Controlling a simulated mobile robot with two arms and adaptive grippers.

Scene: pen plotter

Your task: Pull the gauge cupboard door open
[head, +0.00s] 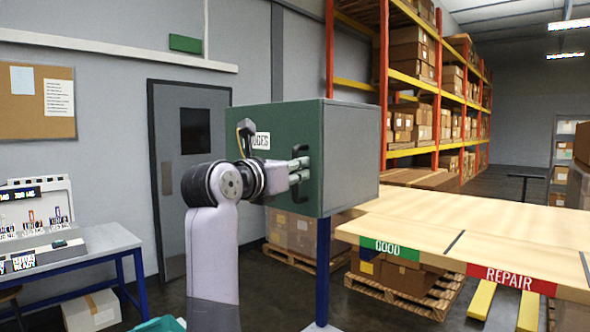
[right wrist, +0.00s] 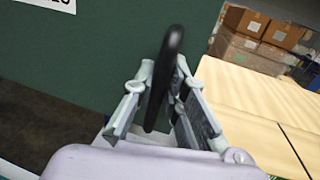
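The gauge cupboard (head: 345,150) is a grey box on a blue post, with a green door (head: 225,130) that looks closed. Its white label reads "UGES", the start hidden by my arm. A black bar handle (head: 301,150) stands upright at the door's right side. My right gripper (head: 303,170) is at this handle, its fingers pointing at the door. In the right wrist view the handle (right wrist: 163,85) runs between the two fingers, which are apart with a gap visible beside the bar. My left gripper is not in view.
A wooden bench (head: 470,230) with GOOD and REPAIR labels stands right of the cupboard. A work table (head: 100,240) with a plotter-like device is at the left. Boxes on pallets (head: 400,275) lie below the bench. A grey room door (head: 180,200) is behind my arm.

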